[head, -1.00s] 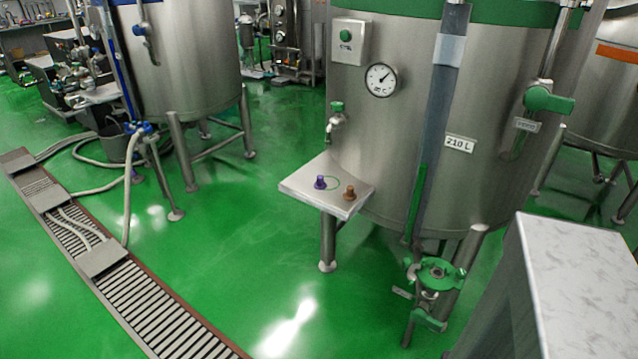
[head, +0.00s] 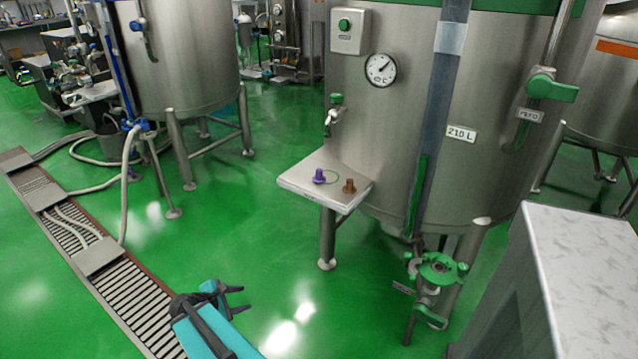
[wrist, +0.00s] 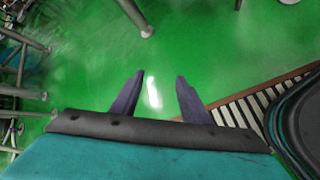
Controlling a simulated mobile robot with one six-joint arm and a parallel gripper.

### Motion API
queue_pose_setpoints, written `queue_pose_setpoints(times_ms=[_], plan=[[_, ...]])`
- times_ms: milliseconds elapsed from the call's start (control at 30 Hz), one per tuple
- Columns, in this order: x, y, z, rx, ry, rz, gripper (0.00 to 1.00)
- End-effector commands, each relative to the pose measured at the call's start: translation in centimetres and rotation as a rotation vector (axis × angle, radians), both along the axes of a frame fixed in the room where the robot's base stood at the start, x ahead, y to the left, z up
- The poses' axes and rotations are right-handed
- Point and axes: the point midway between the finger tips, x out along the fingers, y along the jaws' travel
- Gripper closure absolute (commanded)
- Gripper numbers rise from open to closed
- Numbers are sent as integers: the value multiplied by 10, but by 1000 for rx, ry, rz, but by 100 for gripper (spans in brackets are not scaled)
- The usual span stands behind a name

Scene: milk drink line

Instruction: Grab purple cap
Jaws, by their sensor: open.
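The purple cap (head: 319,176) stands on a small metal shelf (head: 305,187) at the front of the large steel tank, beside a green ring mark. A brown cap (head: 349,186) stands to its right on the same shelf. My gripper (head: 238,297) is at the bottom of the head view, left of and nearer than the shelf. It is open and empty, apart from both caps. In the wrist view my two dark fingers (wrist: 158,85) are spread with only green floor between them; no cap shows there.
The tank (head: 400,130) carries a gauge (head: 380,69), a small tap (head: 334,114) above the shelf and a green-handled valve (head: 440,268) below. A grey cabinet (head: 585,260) with a marbled top stands at the right. Floor between the drain grate (head: 120,280) and the shelf is clear.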

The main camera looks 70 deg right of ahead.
Motion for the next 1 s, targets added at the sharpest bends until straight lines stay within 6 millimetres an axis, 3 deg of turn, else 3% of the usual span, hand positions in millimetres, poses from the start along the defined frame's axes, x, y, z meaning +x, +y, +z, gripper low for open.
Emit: queue_pose_setpoints(times_ms=[33,200,500,600,733,833,1000], plan=[[-2,-26,15,-47,25,25,59],[-14,-100,76,-206,152,120,59],[-61,-207,195,-459,477,225,59],[-78,-231,231,-520,591,241,59],[-95,-250,264,-571,708,253,59],[-102,-258,278,-590,761,256,59],[-105,-260,285,-599,784,260,59]])
